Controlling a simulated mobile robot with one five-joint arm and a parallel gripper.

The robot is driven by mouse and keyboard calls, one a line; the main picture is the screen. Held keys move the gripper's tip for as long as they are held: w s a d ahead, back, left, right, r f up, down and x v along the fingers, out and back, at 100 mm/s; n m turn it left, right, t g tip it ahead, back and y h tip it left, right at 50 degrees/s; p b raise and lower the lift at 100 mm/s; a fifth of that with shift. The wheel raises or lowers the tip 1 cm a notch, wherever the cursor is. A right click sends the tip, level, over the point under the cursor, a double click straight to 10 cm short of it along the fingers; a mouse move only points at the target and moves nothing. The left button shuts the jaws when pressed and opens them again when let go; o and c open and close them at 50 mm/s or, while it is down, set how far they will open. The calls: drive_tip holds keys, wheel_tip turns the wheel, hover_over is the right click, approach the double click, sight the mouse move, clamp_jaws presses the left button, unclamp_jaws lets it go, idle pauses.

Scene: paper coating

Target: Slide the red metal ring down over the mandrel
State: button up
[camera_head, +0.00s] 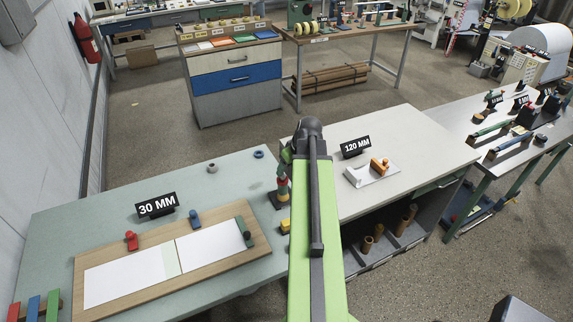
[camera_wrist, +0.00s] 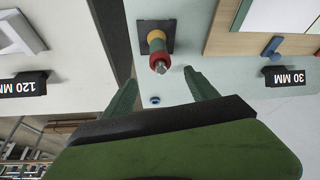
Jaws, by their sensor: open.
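The mandrel stands upright on a dark square base (camera_wrist: 145,32), seen from above in the wrist view. A yellow band (camera_wrist: 156,36) sits low on it. The red metal ring (camera_wrist: 153,60) is around the mandrel near its grey tip (camera_wrist: 160,68). In the head view the mandrel's stack of red, green and yellow parts (camera_head: 282,186) shows left of my arm. My gripper (camera_wrist: 160,77) is open, its two green fingers apart on either side of the mandrel's tip in the picture. Neither finger visibly touches the ring. My arm hides most of the gripper in the head view.
A blue ring (camera_head: 258,154) and a grey ring (camera_head: 212,167) lie on the pale green table. A wooden board (camera_head: 84,270) with white sheets and the 30 MM sign (camera_head: 157,205) are left. A yellow block (camera_head: 285,226) is near the mandrel. The 120 MM sign (camera_head: 356,146) stands right.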

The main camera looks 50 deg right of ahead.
drive_tip(key=p+v, duration=0.7)
drive_tip(key=v, duration=0.3)
drive_tip(key=shift+r+p, duration=0.15)
drive_tip(key=shift+p, duration=0.2)
